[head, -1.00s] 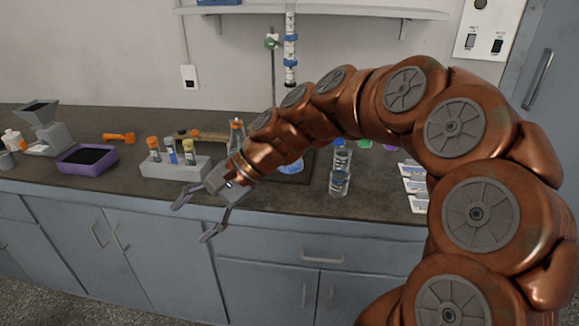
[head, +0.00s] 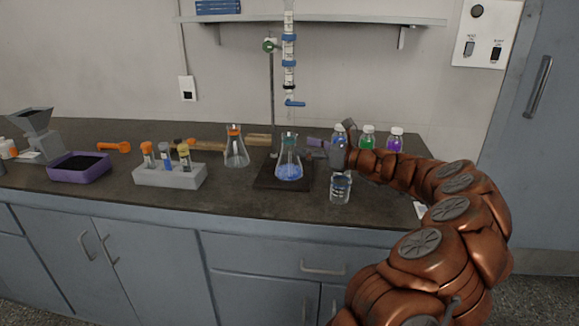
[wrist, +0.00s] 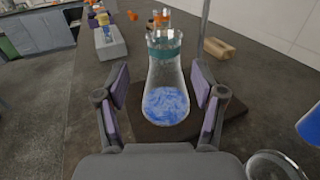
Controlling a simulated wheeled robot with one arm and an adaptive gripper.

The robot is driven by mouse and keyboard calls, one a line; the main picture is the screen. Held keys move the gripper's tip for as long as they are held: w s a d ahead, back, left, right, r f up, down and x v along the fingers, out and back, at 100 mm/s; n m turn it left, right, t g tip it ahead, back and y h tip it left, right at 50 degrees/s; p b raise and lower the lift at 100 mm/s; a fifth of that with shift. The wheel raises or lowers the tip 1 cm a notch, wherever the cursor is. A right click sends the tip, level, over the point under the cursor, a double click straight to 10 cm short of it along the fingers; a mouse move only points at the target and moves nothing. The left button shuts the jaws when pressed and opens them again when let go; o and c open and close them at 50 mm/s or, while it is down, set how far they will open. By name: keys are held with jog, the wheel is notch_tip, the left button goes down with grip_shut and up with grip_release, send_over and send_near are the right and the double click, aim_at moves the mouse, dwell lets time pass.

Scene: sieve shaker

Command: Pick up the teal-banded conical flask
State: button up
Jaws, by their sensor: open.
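The teal-banded conical flask (head: 289,168) stands upright on a dark base plate (head: 262,183) below a burette and holds blue contents. In the wrist view the flask (wrist: 165,92) is straight ahead, with its teal band near the neck. My gripper (wrist: 160,88) is open, with one finger on each side of the flask; I cannot tell whether either touches it. In the head view my gripper (head: 326,146) is just right of the flask, partly hidden by my own wrist.
An orange-banded flask (head: 236,150) stands to the left, near a tube rack (head: 170,177). The burette (head: 289,62) hangs above the teal-banded flask. A clear vessel (head: 340,190) stands at front right. Green (head: 367,140) and purple (head: 395,141) bottles are behind my arm.

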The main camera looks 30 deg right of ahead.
aim_at(295, 141)
jog(key=shift+d+x, duration=0.1)
jog(key=shift+x, duration=1.55)
jog(key=shift+d+x, duration=0.15)
jog(key=shift+x, duration=1.5)
jog(key=shift+w+r, duration=0.15)
grip_shut()
